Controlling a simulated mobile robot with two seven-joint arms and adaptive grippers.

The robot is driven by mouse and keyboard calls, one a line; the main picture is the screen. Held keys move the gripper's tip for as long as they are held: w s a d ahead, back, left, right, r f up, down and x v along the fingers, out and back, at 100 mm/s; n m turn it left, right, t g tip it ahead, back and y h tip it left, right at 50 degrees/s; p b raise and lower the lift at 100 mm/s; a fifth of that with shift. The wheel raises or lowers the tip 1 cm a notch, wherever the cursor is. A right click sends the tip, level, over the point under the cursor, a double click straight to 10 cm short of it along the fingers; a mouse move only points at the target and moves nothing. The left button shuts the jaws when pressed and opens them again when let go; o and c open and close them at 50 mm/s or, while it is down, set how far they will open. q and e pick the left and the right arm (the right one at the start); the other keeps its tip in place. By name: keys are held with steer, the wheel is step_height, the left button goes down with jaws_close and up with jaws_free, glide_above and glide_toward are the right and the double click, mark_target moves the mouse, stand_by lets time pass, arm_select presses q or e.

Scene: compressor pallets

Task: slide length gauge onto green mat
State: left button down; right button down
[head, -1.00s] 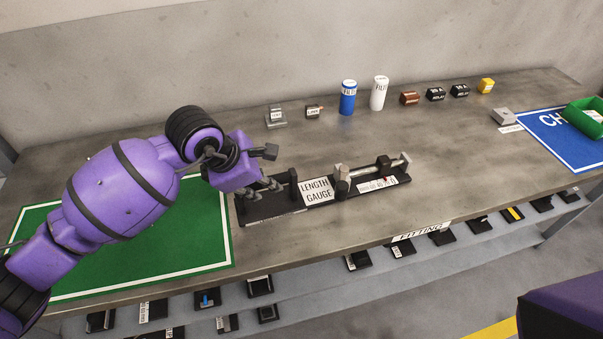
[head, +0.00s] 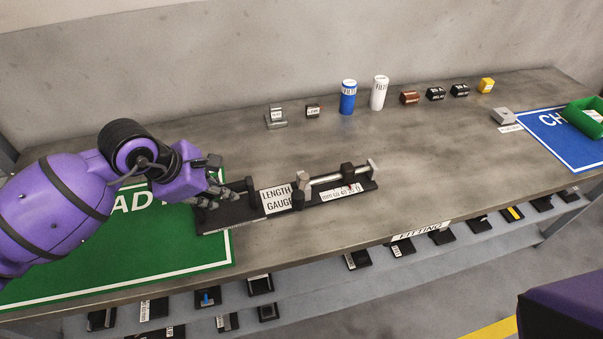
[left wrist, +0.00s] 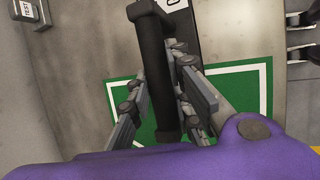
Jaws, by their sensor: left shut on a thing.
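The length gauge (head: 310,193) is a long black base with a white label, posts and a metal rod. It lies on the table, its left end over the right edge of the green mat (head: 120,268) and the rest on bare grey tabletop. My left gripper (head: 212,198) is at the gauge's left end. In the left wrist view its fingers (left wrist: 165,110) are on both sides of a black bar (left wrist: 152,60) of the gauge, shut on it. The mat also shows under the fingers there (left wrist: 240,85). My left arm hides part of the mat. My right gripper is not in view.
A blue cylinder (head: 348,97), a white cylinder (head: 379,93) and several small parts stand along the back of the table. A blue mat (head: 565,148) with a green bin (head: 588,116) is at the far right. A lower shelf holds several black parts. The middle tabletop is clear.

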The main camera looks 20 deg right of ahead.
arm_select(q)
steer(key=shift+s+a+f, duration=0.1)
steer(key=shift+a+f, duration=0.05)
steer(key=shift+a, duration=1.9)
steer(key=shift+s+a+f, duration=0.1)
steer(key=shift+a, duration=1.9)
steer(key=c, duration=1.6)
jaws_free()
steer(key=shift+w, duration=0.1)
steer(key=shift+o, duration=0.4)
steer(key=shift+d+r, duration=0.1)
